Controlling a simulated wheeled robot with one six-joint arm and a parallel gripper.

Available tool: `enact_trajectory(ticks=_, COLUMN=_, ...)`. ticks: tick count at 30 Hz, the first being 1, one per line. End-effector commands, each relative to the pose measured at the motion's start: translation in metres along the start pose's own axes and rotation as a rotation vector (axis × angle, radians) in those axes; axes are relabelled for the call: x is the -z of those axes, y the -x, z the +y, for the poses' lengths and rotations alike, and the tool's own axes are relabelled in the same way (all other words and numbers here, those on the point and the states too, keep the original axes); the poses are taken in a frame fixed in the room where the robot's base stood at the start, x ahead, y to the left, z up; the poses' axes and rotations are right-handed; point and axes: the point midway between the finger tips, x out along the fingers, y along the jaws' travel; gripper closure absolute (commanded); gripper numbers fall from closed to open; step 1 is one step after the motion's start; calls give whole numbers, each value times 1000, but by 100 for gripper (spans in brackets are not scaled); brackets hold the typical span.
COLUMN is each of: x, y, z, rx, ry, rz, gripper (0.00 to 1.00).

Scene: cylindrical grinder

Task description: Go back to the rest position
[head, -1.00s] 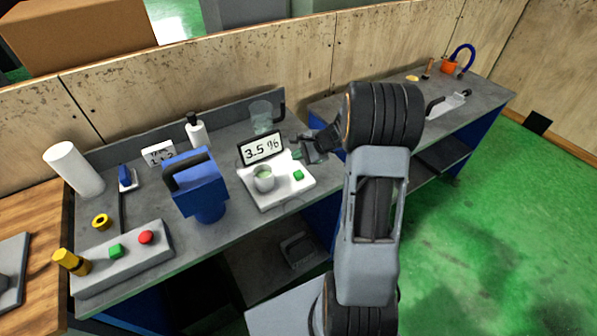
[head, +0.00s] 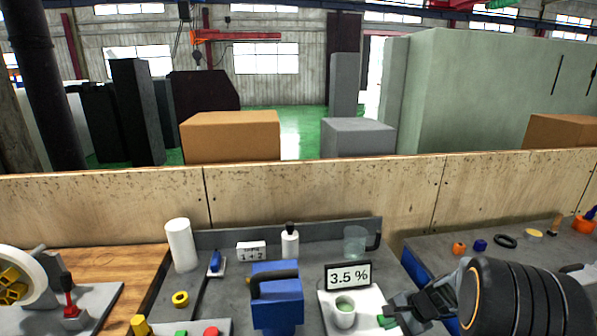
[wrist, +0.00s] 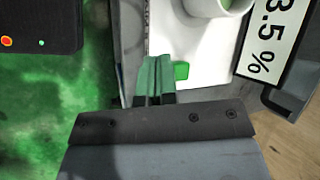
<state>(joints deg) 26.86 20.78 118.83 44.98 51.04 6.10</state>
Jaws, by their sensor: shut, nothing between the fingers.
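My gripper (head: 388,321) is at the right side of the white instrument with the 3.5 % display (head: 348,275). In the wrist view my gripper (wrist: 153,82) has its two green-tipped fingers together with nothing between them. The fingertips appear over the edge of the instrument's white base (wrist: 207,62), close to its green button (wrist: 181,71). I cannot tell whether they touch it. A cup with greenish liquid (head: 344,312) stands on the base. My arm fills the lower right of the head view.
A blue jug-like container (head: 277,305) stands left of the instrument, a clear beaker (head: 355,241) behind it. A white bottle (head: 290,244) and white roll (head: 181,245) stand further left. A wooden wall panel (head: 320,187) runs behind the benches. Small parts lie on the right bench.

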Motion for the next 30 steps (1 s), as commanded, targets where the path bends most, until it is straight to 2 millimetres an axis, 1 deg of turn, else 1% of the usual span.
enact_trajectory(ticks=1, x=-20, y=10, z=5, rx=-59, ry=109, rz=16, gripper=100)
enact_trajectory(ticks=3, x=-43, y=23, z=13, rx=-141, ry=257, rz=40, gripper=100)
enact_trajectory(ticks=9, x=-105, y=64, z=35, rx=-350, ry=690, rz=152, gripper=100)
enact_trajectory(ticks=12, x=-130, y=82, z=43, rx=-417, ry=871, rz=224, gripper=100)
enact_trajectory(ticks=16, x=-154, y=101, z=46, rx=-451, ry=1037, rz=313, gripper=100)
enact_trajectory(ticks=21, x=-179, y=115, z=43, rx=-420, ry=1151, rz=392, gripper=100)
enact_trajectory(ticks=25, x=-191, y=122, z=37, rx=-386, ry=1195, rz=424, gripper=100)
enact_trajectory(ticks=30, x=-196, y=122, z=35, rx=-377, ry=1215, rz=426, gripper=100)
